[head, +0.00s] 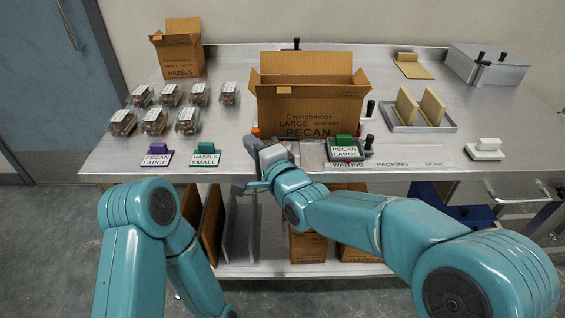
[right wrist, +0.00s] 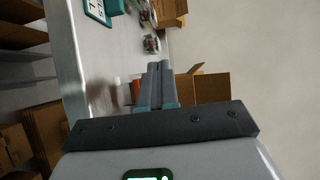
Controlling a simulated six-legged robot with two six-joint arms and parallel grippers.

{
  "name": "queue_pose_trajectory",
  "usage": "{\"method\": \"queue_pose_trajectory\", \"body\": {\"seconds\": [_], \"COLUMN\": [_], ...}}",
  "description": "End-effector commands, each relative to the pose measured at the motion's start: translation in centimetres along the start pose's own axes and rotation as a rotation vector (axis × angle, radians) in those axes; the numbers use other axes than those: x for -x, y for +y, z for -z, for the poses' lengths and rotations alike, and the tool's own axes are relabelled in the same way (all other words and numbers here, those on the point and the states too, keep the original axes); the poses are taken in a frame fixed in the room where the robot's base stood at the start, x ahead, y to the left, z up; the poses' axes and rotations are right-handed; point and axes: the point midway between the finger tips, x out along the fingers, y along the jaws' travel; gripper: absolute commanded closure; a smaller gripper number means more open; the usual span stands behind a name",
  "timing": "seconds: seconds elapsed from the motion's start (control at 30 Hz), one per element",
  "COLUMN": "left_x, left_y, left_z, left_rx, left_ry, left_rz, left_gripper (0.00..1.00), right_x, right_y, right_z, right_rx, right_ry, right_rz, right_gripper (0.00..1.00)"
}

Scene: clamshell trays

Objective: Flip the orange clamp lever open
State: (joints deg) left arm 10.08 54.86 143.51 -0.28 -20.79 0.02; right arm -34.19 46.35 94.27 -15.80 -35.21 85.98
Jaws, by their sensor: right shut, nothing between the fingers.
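The orange clamp lever (head: 256,132) shows as a small orange tip at the table's front, left of the large open PECAN box. In the right wrist view a bit of orange (right wrist: 136,91) shows just left of my fingers, partly hidden by them. My right gripper (head: 251,143) is just in front of the lever in the head view, over the table's front edge. Its fingers (right wrist: 155,76) are shut together and empty. I cannot tell whether they touch the lever. The lever's base and its angle are hidden. My left gripper is out of view; only its arm shows.
The large PECAN box (head: 310,106) stands behind my right gripper. Several filled clamshells (head: 187,121) stand to the left, with purple (head: 157,155) and green (head: 205,156) label stands in front. A tray (head: 420,128) with tan boards is to the right.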

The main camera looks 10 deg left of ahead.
Motion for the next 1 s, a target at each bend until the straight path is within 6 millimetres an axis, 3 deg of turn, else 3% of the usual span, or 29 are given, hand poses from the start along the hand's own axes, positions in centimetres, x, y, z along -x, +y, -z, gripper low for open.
{"method": "queue_pose_trajectory", "body": {"seconds": [1.0], "left_x": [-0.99], "left_y": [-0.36], "left_z": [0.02], "left_rx": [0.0], "left_ry": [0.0], "left_rz": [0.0], "left_gripper": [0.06], "right_x": [-0.93], "right_y": [-0.03], "right_z": [0.05], "right_rx": [0.0], "right_ry": [0.002], "right_rz": [0.001], "right_gripper": [1.0]}}
